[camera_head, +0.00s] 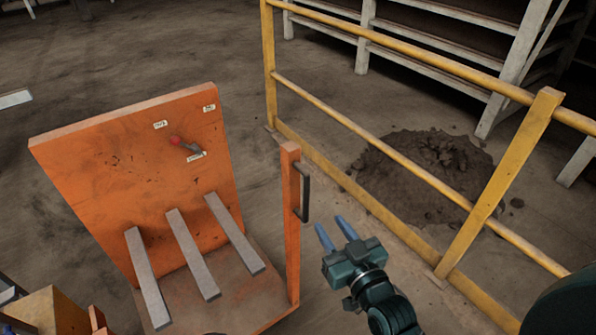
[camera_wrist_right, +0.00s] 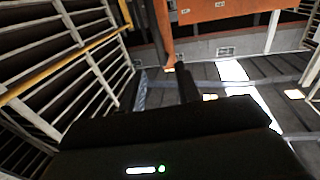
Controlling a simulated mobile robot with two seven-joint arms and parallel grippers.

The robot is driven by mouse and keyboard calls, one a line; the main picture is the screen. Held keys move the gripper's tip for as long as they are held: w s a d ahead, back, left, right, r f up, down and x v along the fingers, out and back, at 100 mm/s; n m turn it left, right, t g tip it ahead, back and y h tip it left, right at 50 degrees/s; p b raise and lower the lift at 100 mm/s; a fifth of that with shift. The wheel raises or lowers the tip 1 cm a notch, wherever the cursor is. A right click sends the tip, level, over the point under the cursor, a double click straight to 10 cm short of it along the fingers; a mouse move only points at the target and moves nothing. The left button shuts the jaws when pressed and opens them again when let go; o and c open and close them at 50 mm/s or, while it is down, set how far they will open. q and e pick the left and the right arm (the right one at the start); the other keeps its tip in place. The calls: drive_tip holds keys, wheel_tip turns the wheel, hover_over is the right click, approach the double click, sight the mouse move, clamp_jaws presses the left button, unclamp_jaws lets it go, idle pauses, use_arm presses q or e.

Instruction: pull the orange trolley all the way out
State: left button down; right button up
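The orange trolley (camera_head: 140,170) stands at the left of the head view, with a tall back panel, a flat deck carrying grey bars (camera_head: 232,232) and an upright orange post (camera_head: 290,225). A dark vertical handle (camera_head: 304,192) is fixed to the post's right side. My right gripper (camera_head: 335,232) is open and empty, its blue fingertips just right of and below the handle, apart from it in the picture. In the right wrist view an orange post (camera_wrist_right: 162,30) shows beyond the fingers (camera_wrist_right: 163,88); the handle is not clear there. My left gripper is not in view.
A yellow railing (camera_head: 400,160) runs along the right of the trolley. Behind it lie a heap of dark earth (camera_head: 425,175) and pale slatted racks (camera_head: 430,55). The floor behind and left of the trolley looks largely clear.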

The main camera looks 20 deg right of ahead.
sight(308, 188)
drive_tip(key=w, duration=0.4)
drive_tip(key=w+a, duration=0.1)
drive_tip(key=w, duration=0.3)
drive_tip(key=w+p, duration=0.1)
drive_tip(key=w, duration=0.4)
drive_tip(key=shift+a+r, duration=0.2)
drive_tip(key=shift+a, duration=0.2)
drive_tip(key=shift+c, duration=0.3)
clamp_jaws()
